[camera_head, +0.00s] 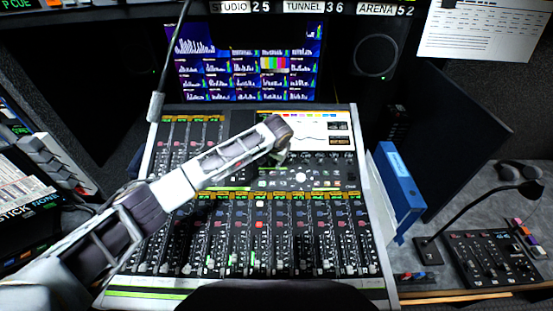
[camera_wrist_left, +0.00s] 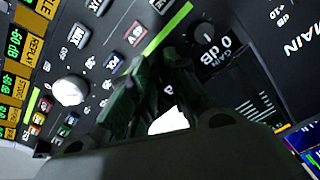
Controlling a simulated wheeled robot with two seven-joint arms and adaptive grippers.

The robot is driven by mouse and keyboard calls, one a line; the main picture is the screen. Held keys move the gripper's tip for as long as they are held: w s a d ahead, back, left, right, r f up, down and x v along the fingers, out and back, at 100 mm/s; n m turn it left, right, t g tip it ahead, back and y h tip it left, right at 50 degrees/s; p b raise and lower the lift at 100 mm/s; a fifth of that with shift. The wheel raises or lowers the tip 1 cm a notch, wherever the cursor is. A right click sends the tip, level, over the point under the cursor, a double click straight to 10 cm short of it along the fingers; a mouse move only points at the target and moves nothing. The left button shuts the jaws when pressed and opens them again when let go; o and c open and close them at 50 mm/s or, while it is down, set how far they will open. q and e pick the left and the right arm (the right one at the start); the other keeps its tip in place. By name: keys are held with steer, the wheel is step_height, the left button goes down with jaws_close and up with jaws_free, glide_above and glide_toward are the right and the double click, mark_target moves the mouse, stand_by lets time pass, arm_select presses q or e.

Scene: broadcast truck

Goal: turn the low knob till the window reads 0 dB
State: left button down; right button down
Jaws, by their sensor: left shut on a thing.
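My left gripper (camera_head: 284,154) reaches down onto the upper middle of the mixing console (camera_head: 376,283). In the left wrist view its dark fingers (camera_wrist_left: 170,70) are closed together at the panel, shut on the low knob. The fingers hide that knob, and I cannot read its label. A bright white patch shows between the fingers; I cannot tell what it is. An amber window (camera_head: 340,141) at the console's upper right is too small to read. In the left wrist view, white "0", "dB" and "GAIN" lettering stands beside a black knob (camera_wrist_left: 203,32). My right gripper is not in view.
A white knob (camera_head: 301,177) stands close to the gripper; a white knob also shows in the left wrist view (camera_wrist_left: 69,90). Faders fill the lower console. A monitor (camera_head: 245,60) stands behind it, and a blue binder (camera_head: 397,175) stands at its right.

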arm_select(q)
steer(key=c, duration=1.4)
jaws_free()
steer(key=shift+o, duration=0.2)
steer(key=shift+r, duration=0.15)
steer(key=v, duration=0.7)
steer(key=shift+r, duration=0.35)
steer(key=shift+s, duration=0.25)
